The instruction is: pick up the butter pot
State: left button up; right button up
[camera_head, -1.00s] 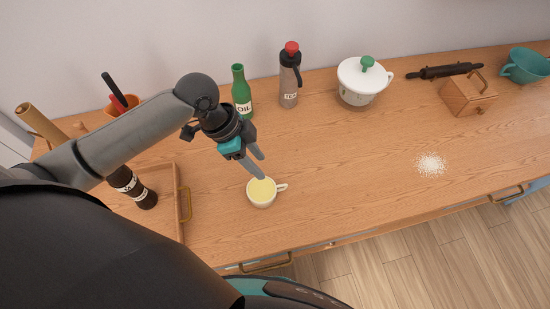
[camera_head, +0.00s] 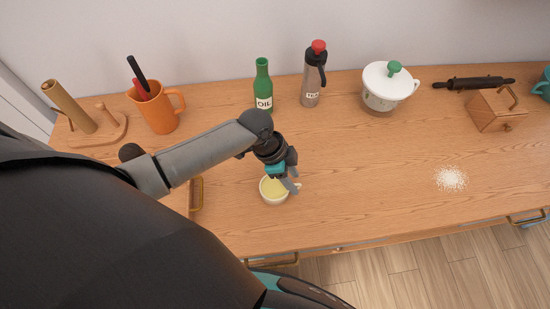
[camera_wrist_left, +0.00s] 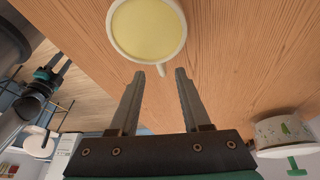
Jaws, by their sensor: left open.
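The butter pot (camera_head: 268,194) is a small white cup with a handle, filled with pale yellow. It stands upright on the wooden counter. My left gripper (camera_head: 292,187) is at its right side, over the handle, and partly hides it. In the left wrist view the butter pot (camera_wrist_left: 148,28) is just beyond the fingertips, and its short handle points into the gap between them. The left gripper (camera_wrist_left: 159,74) is open and empty; contact with the handle cannot be told. My right gripper (camera_wrist_left: 60,70) shows small at the left of the wrist view, its jaws unclear.
A green oil bottle (camera_head: 263,88), a grey bottle with red cap (camera_head: 312,85) and a white lidded pot (camera_head: 386,92) stand behind. An orange jug (camera_head: 160,112) is at left. White powder (camera_head: 450,178) lies at right.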

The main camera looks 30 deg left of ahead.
aim_at(296, 184)
pick_arm(q)
jog(key=shift+x, duration=1.8)
jog(key=shift+w, duration=0.15)
grip_shut()
